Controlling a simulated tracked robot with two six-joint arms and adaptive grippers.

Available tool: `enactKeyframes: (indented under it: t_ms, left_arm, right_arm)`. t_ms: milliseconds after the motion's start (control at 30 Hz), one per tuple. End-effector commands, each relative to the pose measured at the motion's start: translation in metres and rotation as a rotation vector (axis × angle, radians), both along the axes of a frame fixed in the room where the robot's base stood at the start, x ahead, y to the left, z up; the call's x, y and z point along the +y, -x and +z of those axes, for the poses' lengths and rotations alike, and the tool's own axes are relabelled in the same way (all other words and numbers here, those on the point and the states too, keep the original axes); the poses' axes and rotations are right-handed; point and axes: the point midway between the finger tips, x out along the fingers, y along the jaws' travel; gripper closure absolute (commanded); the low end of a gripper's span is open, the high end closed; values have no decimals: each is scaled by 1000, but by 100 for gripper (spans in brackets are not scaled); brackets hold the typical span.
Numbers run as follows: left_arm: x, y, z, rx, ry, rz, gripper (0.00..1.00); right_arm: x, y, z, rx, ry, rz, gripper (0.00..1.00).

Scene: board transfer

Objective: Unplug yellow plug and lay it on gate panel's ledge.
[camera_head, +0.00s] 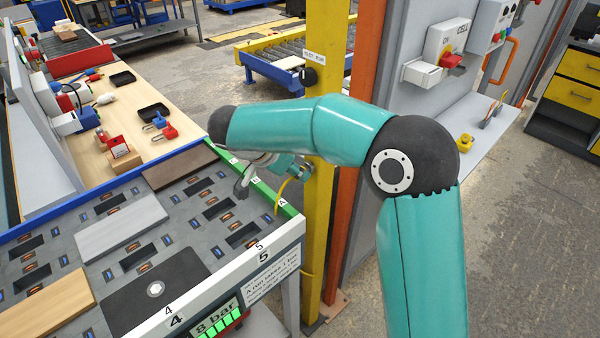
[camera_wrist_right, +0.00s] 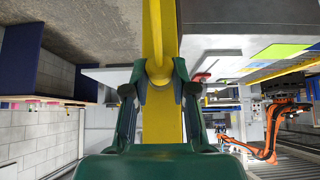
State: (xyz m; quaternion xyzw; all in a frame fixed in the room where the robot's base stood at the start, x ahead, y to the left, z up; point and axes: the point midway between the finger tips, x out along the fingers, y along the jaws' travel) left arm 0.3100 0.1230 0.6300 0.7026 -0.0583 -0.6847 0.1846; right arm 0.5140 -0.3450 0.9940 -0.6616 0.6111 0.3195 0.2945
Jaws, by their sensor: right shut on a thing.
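My right gripper (camera_head: 299,171) is mostly hidden behind my teal forearm in the head view, beside the yellow post. In the wrist view its green fingers (camera_wrist_right: 158,92) are closed around a yellow piece (camera_wrist_right: 157,73), which I take for the yellow plug. A yellow cable (camera_head: 281,192) curves from the gripper down to the board rack's edge by label A. Whether the plug is seated in a socket is hidden. My left gripper is out of view.
The yellow post (camera_head: 322,240) and an orange post (camera_head: 350,225) stand between the rack and the gate panel (camera_head: 397,60). A grey box with a red switch (camera_head: 452,61) is above the ledge. The rack (camera_head: 185,270) holds several boards. Part of the ledge is bare.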

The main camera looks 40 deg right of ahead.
Motion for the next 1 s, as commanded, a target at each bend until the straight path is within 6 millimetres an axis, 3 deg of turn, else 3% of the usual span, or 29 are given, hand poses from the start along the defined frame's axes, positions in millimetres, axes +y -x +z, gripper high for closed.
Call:
enactKeyframes:
  t_ms: [1000]
  left_arm:
    - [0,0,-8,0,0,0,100]
  right_arm:
    - [20,2,-1,-2,-1,-1,100]
